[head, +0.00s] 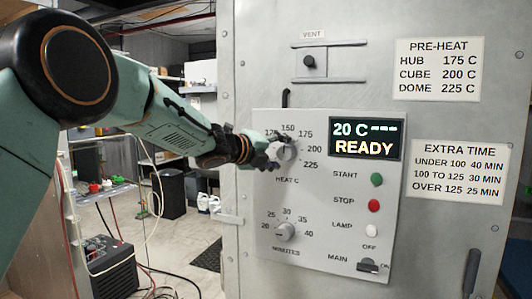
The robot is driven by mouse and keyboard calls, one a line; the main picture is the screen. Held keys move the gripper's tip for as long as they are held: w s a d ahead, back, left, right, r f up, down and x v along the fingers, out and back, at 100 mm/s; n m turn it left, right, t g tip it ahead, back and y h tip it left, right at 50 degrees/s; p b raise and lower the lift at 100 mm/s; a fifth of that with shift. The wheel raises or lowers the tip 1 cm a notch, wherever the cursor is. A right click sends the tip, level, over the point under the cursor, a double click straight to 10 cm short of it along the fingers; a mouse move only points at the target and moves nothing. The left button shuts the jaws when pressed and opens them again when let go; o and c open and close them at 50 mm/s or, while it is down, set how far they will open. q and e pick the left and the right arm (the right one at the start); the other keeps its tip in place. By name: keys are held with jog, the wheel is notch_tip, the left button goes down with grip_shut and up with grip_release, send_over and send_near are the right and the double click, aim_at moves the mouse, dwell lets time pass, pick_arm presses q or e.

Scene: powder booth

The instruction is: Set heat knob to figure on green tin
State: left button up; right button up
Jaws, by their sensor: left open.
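The heat knob (287,151) is a grey round knob on the control panel, with 150, 175, 200 and 225 legible around it. Its pointer direction is too small to tell. My left gripper (272,152) is at the knob's left side, its dark fingers open and overlapping the knob's left edge; whether they touch it I cannot tell. The gripper covers the left part of the dial. The display (366,138) reads 20 C, dashes and READY. No green tin can be made out. My right gripper is out of view.
Below sit the minutes knob (285,231), green start button (376,180), red stop button (374,205), lamp button (371,231) and main switch (368,265). Pre-heat (439,69) and extra-time (459,172) signs are at right. A vent slide (329,62) is above. Small coloured items (95,187) lie at left.

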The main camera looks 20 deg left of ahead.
pick_arm(q)
jog(key=v, duration=1.1)
jog(key=shift+s+d, duration=0.15)
